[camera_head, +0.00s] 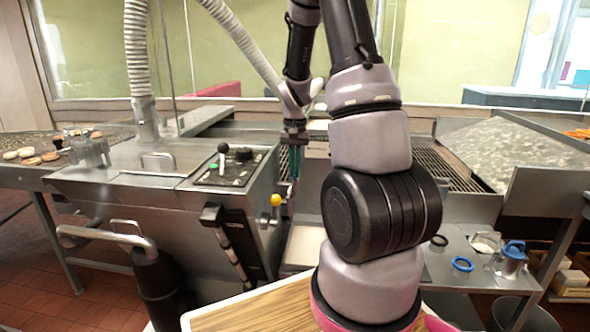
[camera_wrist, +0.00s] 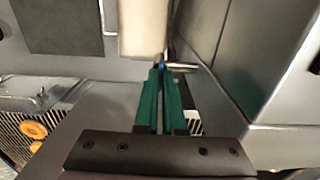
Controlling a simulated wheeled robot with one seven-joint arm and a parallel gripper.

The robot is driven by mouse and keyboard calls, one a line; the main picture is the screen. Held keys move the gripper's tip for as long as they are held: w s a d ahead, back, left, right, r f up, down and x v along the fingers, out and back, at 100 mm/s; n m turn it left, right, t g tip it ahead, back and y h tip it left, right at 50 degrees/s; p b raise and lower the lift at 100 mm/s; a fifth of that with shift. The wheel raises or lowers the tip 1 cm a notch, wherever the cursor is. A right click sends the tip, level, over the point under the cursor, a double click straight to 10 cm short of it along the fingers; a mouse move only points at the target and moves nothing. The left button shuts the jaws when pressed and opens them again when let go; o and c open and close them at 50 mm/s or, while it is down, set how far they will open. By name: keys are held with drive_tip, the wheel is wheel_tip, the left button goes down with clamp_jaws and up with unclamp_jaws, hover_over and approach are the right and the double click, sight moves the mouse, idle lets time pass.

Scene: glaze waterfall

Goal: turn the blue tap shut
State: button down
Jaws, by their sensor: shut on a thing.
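My gripper (camera_wrist: 160,72) shows in the wrist view as two green fingers pointing away from the camera, nearly closed together. A small piece of the blue tap (camera_wrist: 161,64) shows at the fingertips, and the gripper is shut on it. A short metal rod (camera_wrist: 183,66) sticks out to the right beside the blue part. The fingers hide most of the tap, so its turn angle cannot be told. In the head view my gripper (camera_head: 295,172) points down beside the right side of the grey machine. The tap cannot be made out there.
The grey machine (camera_head: 180,195) with a black control panel (camera_head: 231,170) stands left of my gripper. A yellow knob (camera_head: 276,200) sits close by. A pale block (camera_wrist: 143,28) is just beyond the fingertips. A blue ring (camera_head: 462,264) and blue-topped container (camera_head: 513,254) stand at right.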

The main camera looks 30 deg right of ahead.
drive_tip(key=c, duration=1)
unclamp_jaws()
wheel_tip(320, 180, up, 11)
drive_tip(key=shift+f, duration=0.1)
drive_tip(key=s+a+r+n+t, duration=0.1)
drive_tip(key=s+a+r+t, duration=0.1)
drive_tip(key=s+a+r, duration=0.2)
drive_tip(key=s+a+r+n+t+y, duration=0.1)
drive_tip(key=s+a+r, duration=0.3)
drive_tip(key=s, duration=0.5)
drive_tip(key=s+a+r+t+y, duration=0.1)
drive_tip(key=s+a+r+t, duration=0.3)
drive_tip(key=s+r, duration=0.3)
drive_tip(key=shift+a+r+n, duration=0.4)
drive_tip(key=shift+a+r, duration=0.1)
drive_tip(key=shift+a, duration=0.05)
